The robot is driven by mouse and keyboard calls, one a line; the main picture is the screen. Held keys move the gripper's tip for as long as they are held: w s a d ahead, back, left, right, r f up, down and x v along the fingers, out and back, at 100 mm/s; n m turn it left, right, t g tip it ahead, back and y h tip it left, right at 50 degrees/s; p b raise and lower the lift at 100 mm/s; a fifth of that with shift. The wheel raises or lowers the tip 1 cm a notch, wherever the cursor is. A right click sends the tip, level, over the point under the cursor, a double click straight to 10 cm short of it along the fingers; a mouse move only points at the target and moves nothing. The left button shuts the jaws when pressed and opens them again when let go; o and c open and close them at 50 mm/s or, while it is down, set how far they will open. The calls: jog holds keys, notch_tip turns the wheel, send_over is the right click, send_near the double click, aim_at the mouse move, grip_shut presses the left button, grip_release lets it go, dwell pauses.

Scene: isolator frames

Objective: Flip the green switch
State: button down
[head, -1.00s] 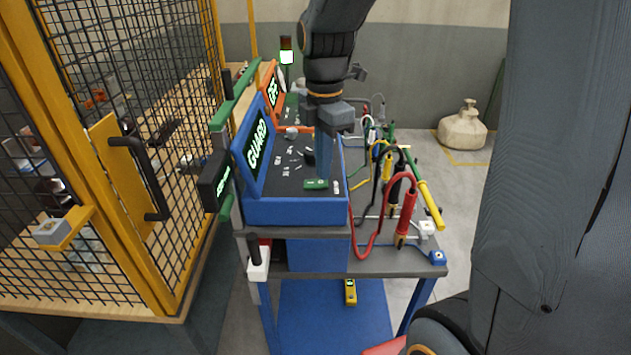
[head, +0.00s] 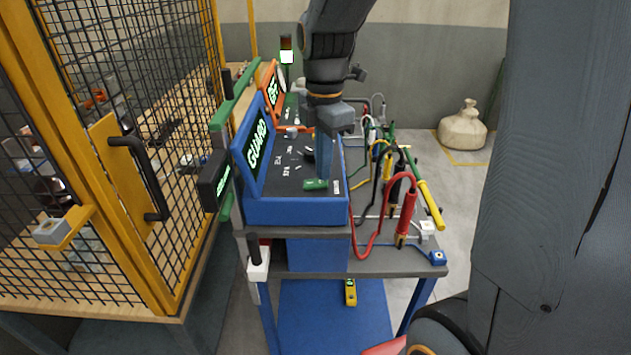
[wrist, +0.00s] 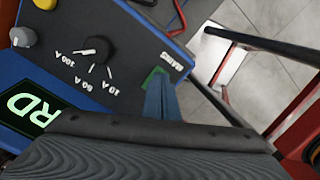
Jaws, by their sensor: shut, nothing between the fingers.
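The green switch (head: 315,184) is at the near end of the dark top of the blue GUARD console (head: 295,212). In the wrist view a green part of it (wrist: 153,76) shows beside the MAINS label, partly hidden by my fingers. My gripper (head: 323,180) points down with its blue fingers shut and empty. The fingertips are at the switch in both views; whether they touch it I cannot tell.
A black rotary knob (wrist: 97,49) with amp marks is on the same panel. Red, black and yellow cabled probes (head: 407,212) stand right of the console. A yellow-framed mesh cage (head: 150,140) is close on the left. Open floor lies to the right.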

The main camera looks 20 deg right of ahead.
jog(key=shift+f, duration=0.65)
dwell(0.3)
notch_tip(320, 180, up, 7)
jog(key=p, duration=0.6)
dwell(0.6)
